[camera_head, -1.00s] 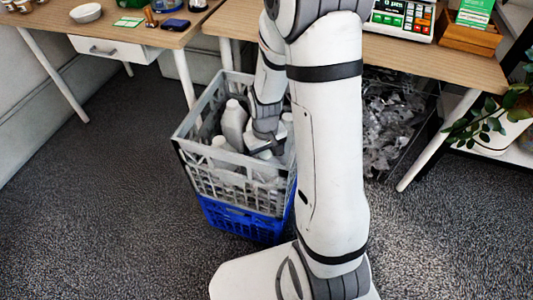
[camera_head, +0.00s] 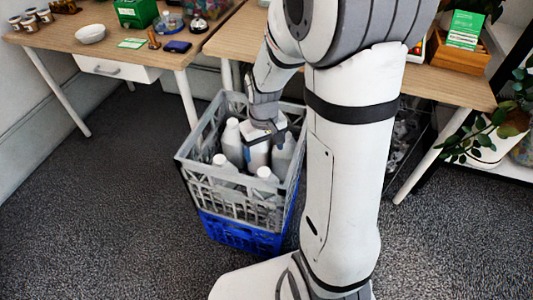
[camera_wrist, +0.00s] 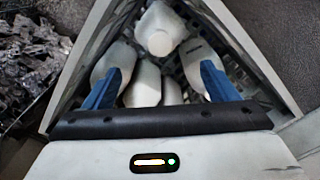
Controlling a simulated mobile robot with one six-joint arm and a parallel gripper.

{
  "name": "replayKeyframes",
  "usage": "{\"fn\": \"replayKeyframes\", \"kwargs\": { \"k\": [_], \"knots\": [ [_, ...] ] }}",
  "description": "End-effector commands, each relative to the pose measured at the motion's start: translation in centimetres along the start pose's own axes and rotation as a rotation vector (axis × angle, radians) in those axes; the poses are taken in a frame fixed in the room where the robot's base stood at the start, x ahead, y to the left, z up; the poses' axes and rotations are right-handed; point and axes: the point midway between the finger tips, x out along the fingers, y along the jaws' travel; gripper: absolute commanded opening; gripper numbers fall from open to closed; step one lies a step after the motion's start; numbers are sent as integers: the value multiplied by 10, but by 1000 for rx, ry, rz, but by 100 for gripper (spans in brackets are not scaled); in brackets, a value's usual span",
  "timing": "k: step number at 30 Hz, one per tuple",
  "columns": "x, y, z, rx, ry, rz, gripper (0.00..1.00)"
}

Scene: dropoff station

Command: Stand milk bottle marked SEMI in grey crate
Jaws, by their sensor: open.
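The grey crate (camera_head: 203,128) holds several white milk bottles. They include one at the left (camera_head: 232,142), one under my gripper (camera_head: 257,156), one at the right (camera_head: 283,152) and a front one (camera_head: 267,174). My gripper (camera_head: 265,130) is over the crate, at the bottle tops. In the wrist view, its blue fingers (camera_wrist: 158,86) are apart, with bottles below and around them. A capped bottle (camera_wrist: 160,38) shows beyond them. The bottle at the right (camera_wrist: 200,60) carries a small dark mark. I cannot read SEMI on any bottle.
The grey crate sits on a blue crate (camera_head: 238,232) on the carpet. Wooden desks (camera_head: 213,42) stand behind, with a white bowl (camera_head: 90,33) on the left one. A plant (camera_head: 490,135) is at the right. The carpet left of the crates is clear.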

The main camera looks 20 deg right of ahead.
Motion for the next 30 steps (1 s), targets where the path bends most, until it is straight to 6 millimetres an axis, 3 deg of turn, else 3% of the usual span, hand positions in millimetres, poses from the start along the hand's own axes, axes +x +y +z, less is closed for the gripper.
{"fn": "replayKeyframes", "kwargs": {
  "k": [5,9,15,21,30],
  "knots": [
    [-28,-5,15,21,22,4,80],
    [-64,-14,47,62,55,9,80],
    [-99,-26,96,121,92,12,80],
    [-111,-28,123,154,108,12,80],
    [-112,-28,126,160,107,12,80]
  ]
}}
